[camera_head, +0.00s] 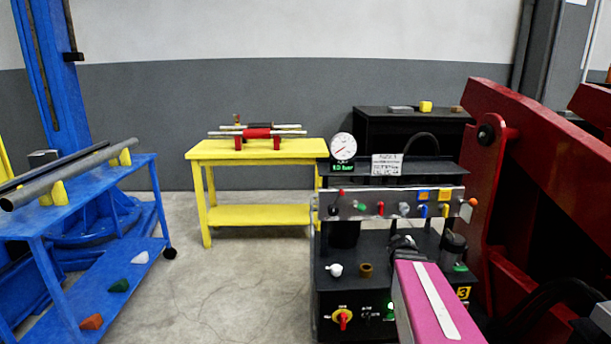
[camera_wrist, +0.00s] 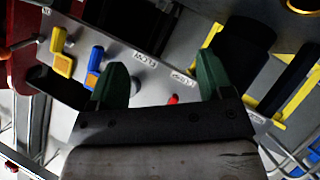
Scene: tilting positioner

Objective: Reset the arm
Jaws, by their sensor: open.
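My gripper (camera_wrist: 162,84) shows in the wrist view as two green fingertips set well apart, open, with nothing held between them. It is over a grey control panel (camera_wrist: 150,82) with small labels. A small red part (camera_wrist: 173,99) on the panel shows between the fingers; I cannot tell whether anything touches it. In the head view, my pink arm link with a white stripe reaches over the front of the black control stand (camera_head: 345,270). My fingers cannot be made out there. The stand's lever panel (camera_head: 390,205) carries several coloured levers and knobs.
A yellow lever (camera_wrist: 62,60) and a blue lever (camera_wrist: 94,62) lie close left of the fingers. A pressure gauge (camera_head: 343,147) tops the stand. The red positioner (camera_head: 545,140) is at right. A yellow table (camera_head: 250,150) and blue cart (camera_head: 95,190) stand left, with clear floor between.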

